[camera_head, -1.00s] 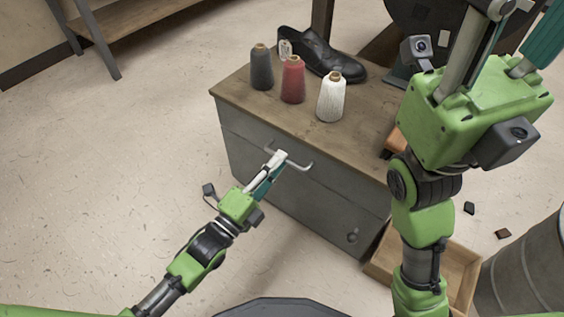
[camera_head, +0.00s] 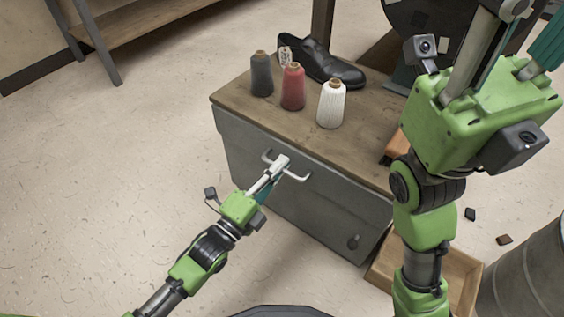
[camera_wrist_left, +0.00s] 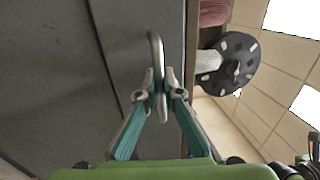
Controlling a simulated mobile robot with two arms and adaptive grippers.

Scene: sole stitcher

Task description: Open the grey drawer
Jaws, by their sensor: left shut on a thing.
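The grey drawer (camera_head: 330,195) is the upper front of a cabinet with a wooden top. Its pale bar handle (camera_head: 297,177) runs across the front. My left gripper (camera_head: 281,163) is shut on the middle of this handle. In the left wrist view, the fingertips (camera_wrist_left: 160,95) close around the handle (camera_wrist_left: 155,55) from both sides. The drawer's front seems to stand slightly proud of the cabinet top's edge; the gap is too small to judge. My right gripper (camera_head: 510,45) is raised over the cabinet's right side, its fingertips partly cut off by the frame.
Grey, red (camera_head: 292,87) and white (camera_head: 331,104) thread spools and a black shoe (camera_head: 330,65) stand on the cabinet top (camera_head: 240,92). A wooden crate (camera_head: 455,265) and a metal drum (camera_head: 530,270) are at the lower right. The floor left of the cabinet is clear.

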